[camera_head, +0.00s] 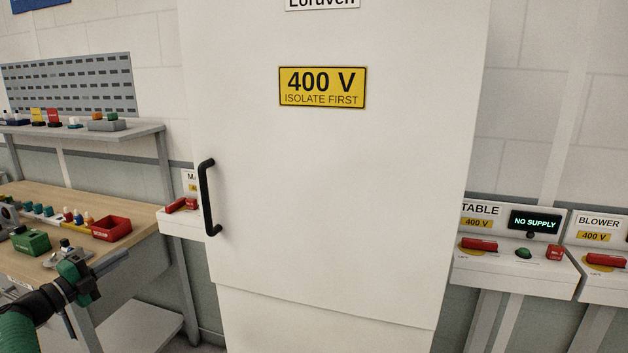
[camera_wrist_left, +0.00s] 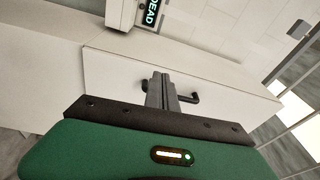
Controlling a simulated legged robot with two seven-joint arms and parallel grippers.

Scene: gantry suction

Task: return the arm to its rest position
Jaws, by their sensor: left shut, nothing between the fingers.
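My left arm comes in at the lower left of the head view, with its green and black gripper (camera_head: 108,259) in front of the workbench's front edge. In the left wrist view the two grey fingers (camera_wrist_left: 162,92) are together, with nothing held between them. Beyond them is a white panel with a black handle (camera_wrist_left: 188,98); the fingers overlap part of the handle in the picture, and I cannot tell the distance. My right gripper is in neither view.
A tall white cabinet (camera_head: 330,200) with a black handle (camera_head: 208,198) fills the middle. The workbench (camera_head: 140,215) at left carries a red bin (camera_head: 112,229), a green box (camera_head: 32,242) and small parts. Consoles with red switches (camera_head: 480,244) stand at right.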

